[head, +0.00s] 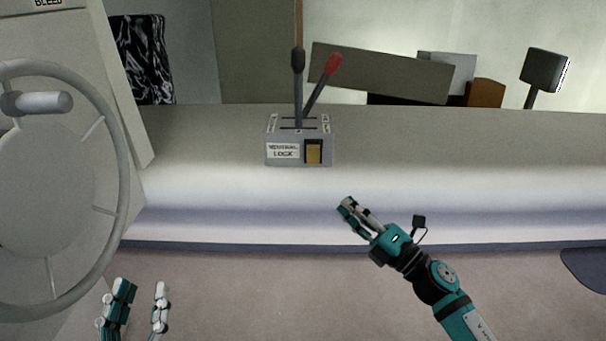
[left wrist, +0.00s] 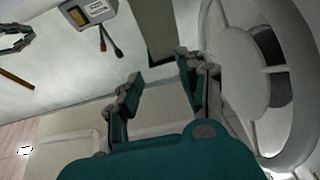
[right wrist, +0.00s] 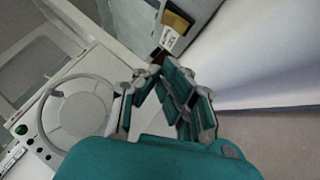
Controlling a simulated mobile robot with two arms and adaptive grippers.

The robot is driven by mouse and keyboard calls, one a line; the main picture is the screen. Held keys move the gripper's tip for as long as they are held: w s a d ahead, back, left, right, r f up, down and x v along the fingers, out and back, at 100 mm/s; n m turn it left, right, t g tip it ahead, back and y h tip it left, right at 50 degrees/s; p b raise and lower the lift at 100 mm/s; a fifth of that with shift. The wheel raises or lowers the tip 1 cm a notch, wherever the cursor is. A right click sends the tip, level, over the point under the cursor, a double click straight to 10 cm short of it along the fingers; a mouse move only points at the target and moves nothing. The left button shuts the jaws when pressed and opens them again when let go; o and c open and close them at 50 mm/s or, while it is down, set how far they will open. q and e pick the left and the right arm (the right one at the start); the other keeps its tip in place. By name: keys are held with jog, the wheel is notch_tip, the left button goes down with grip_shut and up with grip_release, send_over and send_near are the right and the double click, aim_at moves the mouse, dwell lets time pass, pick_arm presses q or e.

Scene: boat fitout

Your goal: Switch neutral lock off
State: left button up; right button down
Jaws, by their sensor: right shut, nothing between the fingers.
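A grey control box (head: 272,128) stands on the console ledge, with a "NEUTRAL LOCK" label (head: 283,151) on its front. The amber rocker switch (head: 314,152) is right of the label; I cannot tell its position. The switch also shows in the right wrist view (right wrist: 176,22) and the left wrist view (left wrist: 77,16). My right gripper (head: 345,206) is shut and empty, below and right of the switch and apart from it. It also shows in the right wrist view (right wrist: 160,66). My left gripper (head: 141,287) is open and empty, low by the wheel.
Two levers rise from the box, one black-tipped (head: 298,60) and one red-tipped (head: 333,63). A large steering wheel (head: 122,180) stands at the left. The ledge (head: 450,150) right of the box is clear. A dark small screen (head: 543,70) stands at the far right.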

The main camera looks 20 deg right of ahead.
aim_at(316, 162)
pick_arm(q)
jog(key=shift+s+r, duration=0.15)
jog(key=shift+r, duration=0.15)
pick_arm(e)
jog(key=shift+s+a+r, duration=0.1)
jog(key=shift+a+r, duration=0.05)
jog(key=shift+r, duration=0.05)
pick_arm(q)
jog(key=shift+s+a+r+t+h+b, duration=0.15)
jog(key=shift+s+r+t, duration=0.2)
jog(key=shift+r+t, duration=0.2)
jog(key=shift+s+d+r+t+h+b, duration=0.15)
jog(key=shift+s+r+t, duration=0.25)
jog(key=shift+r, duration=0.3)
jog(key=shift+s+a+r+t+h+b, duration=0.15)
jog(key=shift+s+r+t, duration=0.15)
jog(key=shift+r+t, duration=0.3)
pick_arm(e)
jog(key=shift+w+d+r+x, duration=0.2)
jog(key=shift+d+x, duration=0.2)
jog(key=shift+x, duration=1.75)
jog(key=shift+w+d+r+x, duration=0.15)
jog(key=shift+d+x, duration=0.25)
jog(key=shift+x, duration=1.75)
jog(key=shift+w+d+r+x, duration=0.15)
jog(key=shift+d+x, duration=0.25)
jog(key=shift+x, duration=1.75)
